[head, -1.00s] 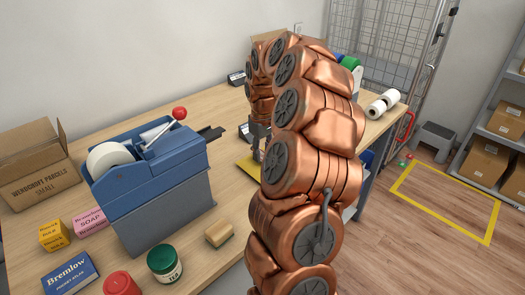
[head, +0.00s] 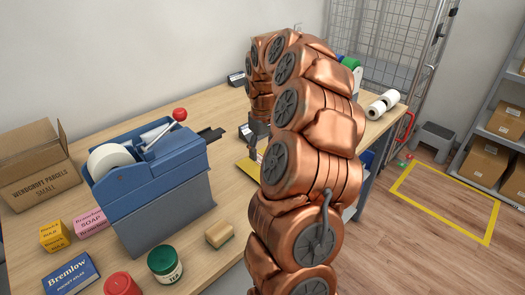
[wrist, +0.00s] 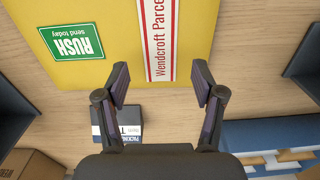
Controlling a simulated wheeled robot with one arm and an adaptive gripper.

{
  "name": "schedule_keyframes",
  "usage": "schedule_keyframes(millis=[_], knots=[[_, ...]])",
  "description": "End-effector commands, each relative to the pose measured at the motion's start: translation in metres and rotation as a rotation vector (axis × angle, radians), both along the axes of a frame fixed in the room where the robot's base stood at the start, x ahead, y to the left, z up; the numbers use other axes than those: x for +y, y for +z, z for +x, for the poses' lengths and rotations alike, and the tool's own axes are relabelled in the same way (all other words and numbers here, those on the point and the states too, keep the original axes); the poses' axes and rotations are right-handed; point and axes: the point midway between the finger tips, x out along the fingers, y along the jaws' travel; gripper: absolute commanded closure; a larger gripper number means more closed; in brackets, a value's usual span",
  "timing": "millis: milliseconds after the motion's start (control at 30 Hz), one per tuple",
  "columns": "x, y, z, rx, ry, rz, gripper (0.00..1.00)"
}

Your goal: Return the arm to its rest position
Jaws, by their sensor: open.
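My copper-coloured arm (head: 315,115) rises at the centre of the head view and bends over the counter. My gripper (wrist: 161,82) is open in the wrist view, with nothing between its fingers. In the head view my arm hides most of it. A yellow parcel envelope (wrist: 120,25) lies beyond the fingertips, with a green RUSH sticker (wrist: 72,41) and a red-and-white label strip (wrist: 160,40). In the head view the part-hidden envelope (head: 246,172) lies flat on the counter beside my arm.
On the counter (head: 215,105) stand a blue tape dispenser machine (head: 150,190), an open carton (head: 38,165), small grocery boxes, a green-lidded jar (head: 165,263) and a wooden block (head: 219,233). White rolls (head: 382,104) lie at the right end. A wire cage stands behind.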

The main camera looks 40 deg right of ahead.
Motion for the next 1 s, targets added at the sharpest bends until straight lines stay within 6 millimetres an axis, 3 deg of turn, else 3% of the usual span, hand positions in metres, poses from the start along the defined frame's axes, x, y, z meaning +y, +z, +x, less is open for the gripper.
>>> schedule_keyframes(millis=[733, 1000], knots=[[0.000, 0.037, 0.000, -0.001, 0.000, 0.001, 0.32], [0.000, 0.041, 0.000, -0.001, 0.000, 0.001, 0.32]])
